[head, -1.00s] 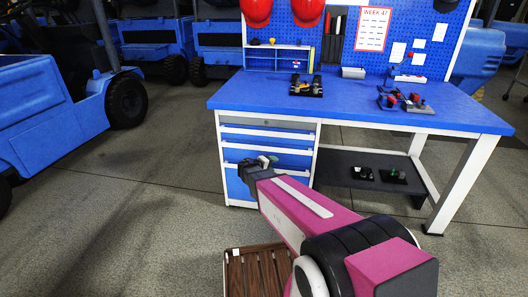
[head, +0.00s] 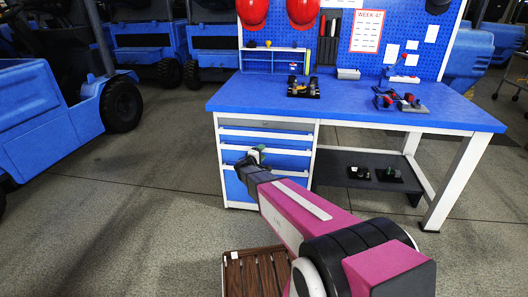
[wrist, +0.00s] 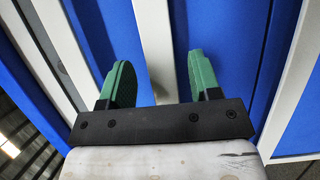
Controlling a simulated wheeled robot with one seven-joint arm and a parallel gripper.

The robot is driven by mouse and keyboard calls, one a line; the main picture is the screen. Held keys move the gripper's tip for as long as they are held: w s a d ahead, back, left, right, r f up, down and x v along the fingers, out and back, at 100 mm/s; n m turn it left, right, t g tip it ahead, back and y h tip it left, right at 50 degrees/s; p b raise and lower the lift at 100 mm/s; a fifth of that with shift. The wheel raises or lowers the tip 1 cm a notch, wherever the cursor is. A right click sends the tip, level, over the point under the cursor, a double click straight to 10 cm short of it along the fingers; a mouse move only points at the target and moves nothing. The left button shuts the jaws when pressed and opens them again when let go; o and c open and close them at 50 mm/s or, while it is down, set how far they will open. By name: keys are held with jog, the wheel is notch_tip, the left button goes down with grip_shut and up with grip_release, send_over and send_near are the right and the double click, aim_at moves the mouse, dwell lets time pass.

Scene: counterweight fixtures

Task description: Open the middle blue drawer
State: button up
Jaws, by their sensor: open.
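The drawer cabinet is under the left side of the workbench, with a grey top drawer and blue drawers below, each with a white handle strip. The middle blue drawer (head: 290,160) looks closed and is partly hidden by my gripper (head: 256,153), which is in front of it. In the wrist view my gripper (wrist: 160,83) is open, with its two green fingers apart.
The blue benchtop (head: 370,110) overhangs the cabinet and holds small fixtures. A dark shelf (head: 340,172) is to the cabinet's right. A brown slatted crate (head: 250,275) is on the floor below my arm. A blue vehicle (head: 60,110) stands at left; the floor between is clear.

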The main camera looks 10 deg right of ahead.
jog(key=shift+x, duration=1.45)
